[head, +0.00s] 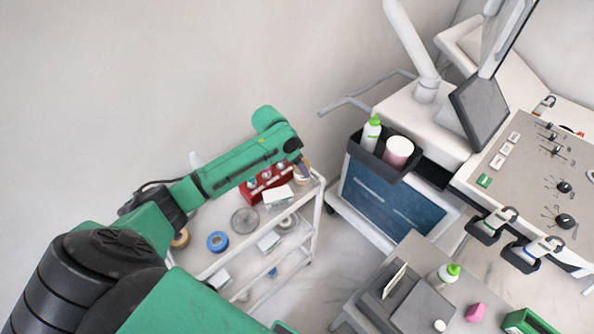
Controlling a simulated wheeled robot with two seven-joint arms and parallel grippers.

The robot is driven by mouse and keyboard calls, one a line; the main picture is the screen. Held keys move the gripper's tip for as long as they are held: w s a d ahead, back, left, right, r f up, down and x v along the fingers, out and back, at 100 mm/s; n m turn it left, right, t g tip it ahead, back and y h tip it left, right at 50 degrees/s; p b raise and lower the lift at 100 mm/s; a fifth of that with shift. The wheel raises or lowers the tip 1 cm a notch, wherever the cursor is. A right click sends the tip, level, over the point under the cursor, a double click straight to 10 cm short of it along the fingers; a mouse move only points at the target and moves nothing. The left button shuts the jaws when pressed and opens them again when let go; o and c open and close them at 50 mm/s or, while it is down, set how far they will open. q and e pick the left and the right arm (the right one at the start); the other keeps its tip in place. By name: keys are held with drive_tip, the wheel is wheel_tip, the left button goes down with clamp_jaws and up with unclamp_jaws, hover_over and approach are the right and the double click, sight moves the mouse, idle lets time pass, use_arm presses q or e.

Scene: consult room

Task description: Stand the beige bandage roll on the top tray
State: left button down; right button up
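My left arm comes in from the lower left and reaches over the trolley. My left gripper (302,168) points down at the far right corner of the trolley's top tray (205,258). A small beige-brown thing (303,175) shows right at the fingertips; it may be the bandage roll, but I cannot tell whether the fingers grip it. A tan roll (180,239) sits at the tray's left end, partly hidden by my arm. My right gripper is out of view.
The top tray also bears a blue roll (217,241), a round grey dish (244,221), a white box (277,196) and a red rack (268,183) with vials. White items lie on the shelf below. A blue-fronted cabinet (385,208) stands right of the trolley.

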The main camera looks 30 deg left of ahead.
sight(299, 176)
use_arm(q)
drive_tip(key=f, duration=0.4)
drive_tip(key=shift+s+f, duration=0.15)
drive_tip(key=shift+s, duration=0.15)
drive_tip(key=shift+w+f, duration=0.1)
drive_tip(key=shift+w, duration=0.05)
drive_tip(key=shift+c, duration=2)
unclamp_jaws()
drive_tip(key=v, duration=1.2)
